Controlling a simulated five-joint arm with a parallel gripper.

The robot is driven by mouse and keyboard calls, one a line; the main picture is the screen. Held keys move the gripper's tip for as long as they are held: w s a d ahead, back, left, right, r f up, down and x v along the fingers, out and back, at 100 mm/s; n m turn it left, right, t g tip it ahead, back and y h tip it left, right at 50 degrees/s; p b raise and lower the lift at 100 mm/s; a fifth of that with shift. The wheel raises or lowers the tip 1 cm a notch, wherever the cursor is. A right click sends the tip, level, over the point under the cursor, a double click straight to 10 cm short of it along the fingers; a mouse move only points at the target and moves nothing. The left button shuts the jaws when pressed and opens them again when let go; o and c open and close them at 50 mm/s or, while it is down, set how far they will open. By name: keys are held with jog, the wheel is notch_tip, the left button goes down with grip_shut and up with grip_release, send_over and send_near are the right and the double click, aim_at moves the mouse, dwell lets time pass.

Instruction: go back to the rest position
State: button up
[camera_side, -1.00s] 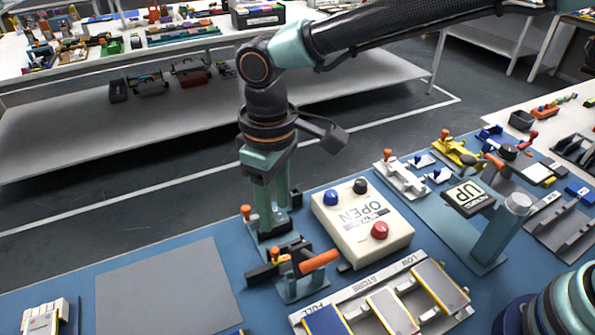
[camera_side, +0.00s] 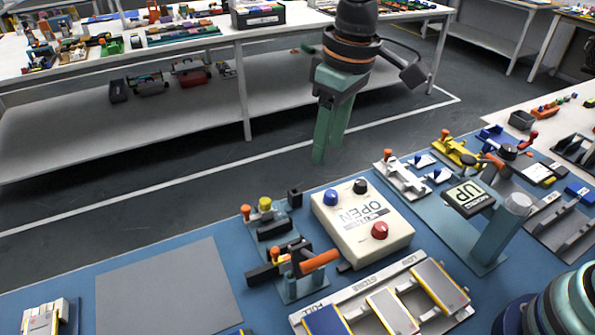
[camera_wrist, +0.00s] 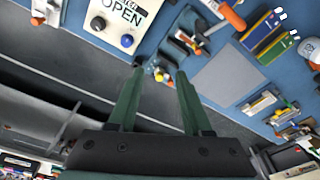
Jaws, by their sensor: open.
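My gripper (camera_side: 329,160) is raised in the air in the side view, with its two green fingers pointing down above the far edge of the blue work mat. In the wrist view my gripper (camera_wrist: 157,78) shows its fingers apart with nothing between them. The small fixture with an orange knob and a yellow knob (camera_side: 266,205) sits on the mat below and to the left, apart from the fingers. In the wrist view that fixture (camera_wrist: 163,70) lies beyond the fingertips.
A cream box marked OPEN (camera_side: 362,222) with blue, black and red knobs stands mid-mat. An orange-handled clamp (camera_side: 300,265), a tray of pouch cells (camera_side: 350,305) and a post with an UP sign (camera_side: 490,235) stand around it. A grey plate (camera_side: 165,290) lies bare at left.

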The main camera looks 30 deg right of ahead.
jog(key=s+d+m+t, duration=0.2)
jog(key=s+d, duration=0.2)
jog(key=d, duration=0.7)
jog(key=s+d+r+m+t, duration=0.1)
jog(key=s+d+m+t, duration=0.1)
jog(key=d, duration=0.9)
jog(key=shift+s+r+m+h, duration=0.3)
jog(key=shift+s+m+h, duration=0.1)
jog(key=shift+s+m, duration=0.5)
